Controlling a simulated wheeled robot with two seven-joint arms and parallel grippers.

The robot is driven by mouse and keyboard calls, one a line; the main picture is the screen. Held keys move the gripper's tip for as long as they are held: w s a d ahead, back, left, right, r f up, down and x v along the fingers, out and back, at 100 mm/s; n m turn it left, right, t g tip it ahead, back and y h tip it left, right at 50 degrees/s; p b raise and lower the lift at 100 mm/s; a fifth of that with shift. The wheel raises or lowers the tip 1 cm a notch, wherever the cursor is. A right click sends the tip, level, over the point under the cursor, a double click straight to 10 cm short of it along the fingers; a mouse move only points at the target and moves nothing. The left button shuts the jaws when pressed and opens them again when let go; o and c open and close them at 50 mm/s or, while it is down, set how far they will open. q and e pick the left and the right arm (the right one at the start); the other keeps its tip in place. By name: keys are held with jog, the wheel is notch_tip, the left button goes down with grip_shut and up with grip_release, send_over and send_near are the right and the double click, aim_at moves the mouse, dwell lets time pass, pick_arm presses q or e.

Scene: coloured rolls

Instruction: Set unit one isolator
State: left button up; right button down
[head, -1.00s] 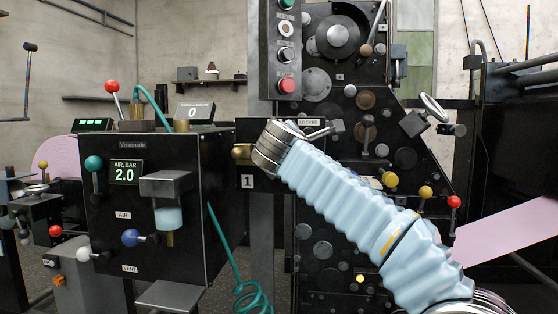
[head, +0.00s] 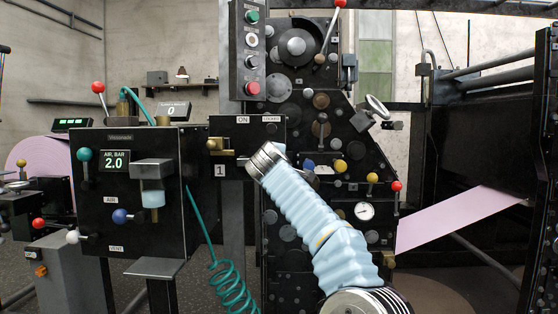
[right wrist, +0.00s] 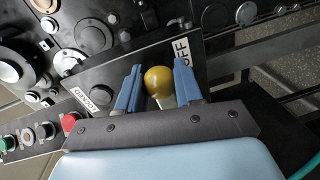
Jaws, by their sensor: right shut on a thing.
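The black isolator box (head: 226,130) is in the middle of the head view, above a plate marked 1, with ON and LOCKED labels on its face. My right arm crosses in front of its lower right corner and hides the jaws there. In the right wrist view my right gripper (right wrist: 158,70) has its blue fingers on either side of a yellow ball knob (right wrist: 157,81) and is shut on it. An OFF label (right wrist: 182,50) is just beyond the right finger, and a LOCKED label (right wrist: 83,97) lies left. My left gripper is not in view.
A button column (head: 247,50) rises above the isolator. The air bar box (head: 150,205) stands left, with a coiled teal hose (head: 230,285) hanging beside it. Other knobs and a gauge (head: 364,211) crowd the machine face at right. A pink web (head: 460,218) runs at right.

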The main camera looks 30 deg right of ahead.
jog(key=shift+f, duration=0.2)
dwell(0.4)
jog(key=c, duration=0.8)
grip_release()
jog(key=shift+s+a+b, duration=0.25)
jog(key=shift+s+b, duration=0.05)
jog(key=shift+b, duration=0.05)
jog(key=b+v, duration=0.2)
jog(key=v, duration=1.1)
jog(key=shift+r+b, duration=0.1)
jog(key=shift+b, duration=0.25)
